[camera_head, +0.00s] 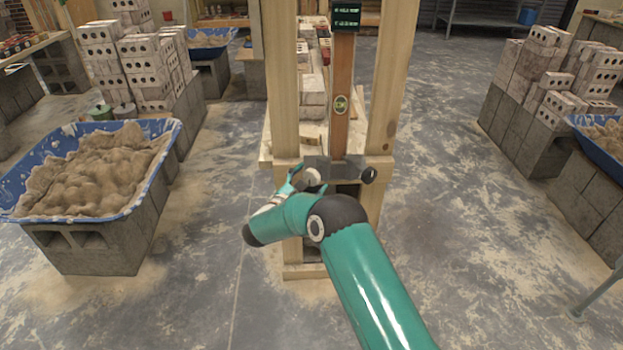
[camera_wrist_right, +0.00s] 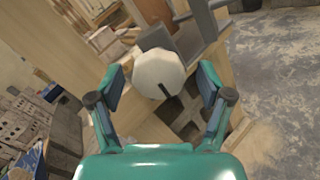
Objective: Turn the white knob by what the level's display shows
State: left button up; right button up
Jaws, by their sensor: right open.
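The white knob (camera_wrist_right: 158,72) shows in the right wrist view as a pale faceted disc with a dark mark on its lower edge. In the head view the knob (camera_head: 313,177) sits on the grey bracket at the foot of the level. My right gripper (camera_wrist_right: 161,84) is open, one finger on each side of the knob, with gaps visible; it also shows in the head view (camera_head: 297,180). The level (camera_head: 341,75) stands upright, a brown bar with a round vial. Its dark display (camera_head: 346,16) has green text too small to read surely. My left gripper is out of view.
A black knob (camera_head: 369,175) is on the bracket's right. Wooden posts (camera_head: 390,70) flank the level. A blue tub (camera_head: 172,140) of mortar stands left on blocks; another tub (camera_head: 590,143) is at the right edge. Brick stacks stand behind. Floor on both sides is clear.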

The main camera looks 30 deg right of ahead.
jog(key=v, duration=1.1)
jog(key=shift+a, duration=0.2)
jog(key=shift+f, duration=0.1)
